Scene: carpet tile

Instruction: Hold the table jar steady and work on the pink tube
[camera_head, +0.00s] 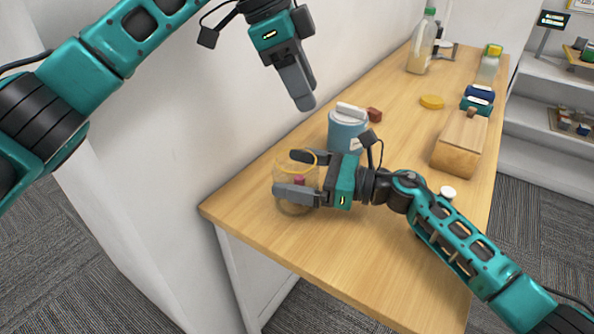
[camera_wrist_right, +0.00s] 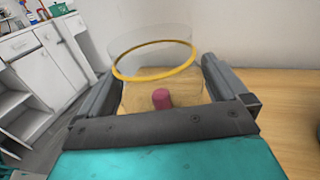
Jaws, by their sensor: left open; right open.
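The table jar (camera_head: 281,168) is clear with a yellow ring near its top and stands near the table's left end; it also shows in the right wrist view (camera_wrist_right: 185,50). The pink tube (camera_head: 299,181) shows through the jar's clear wall, low down, and also in the right wrist view (camera_wrist_right: 161,98). It appears to be inside the jar. My right gripper (camera_head: 288,172) is open, with one finger on each side of the jar; I cannot tell whether they touch it. My left gripper (camera_head: 305,102) is open and empty, raised above the table beyond the jar, pointing down.
A light blue canister (camera_head: 345,133) with a white piece on top stands just behind the jar, beside a red-brown block (camera_head: 374,114). A wooden box (camera_head: 460,145), a yellow disc (camera_head: 431,102) and a bottle (camera_head: 420,55) are farther back. The wall borders the table's left side.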

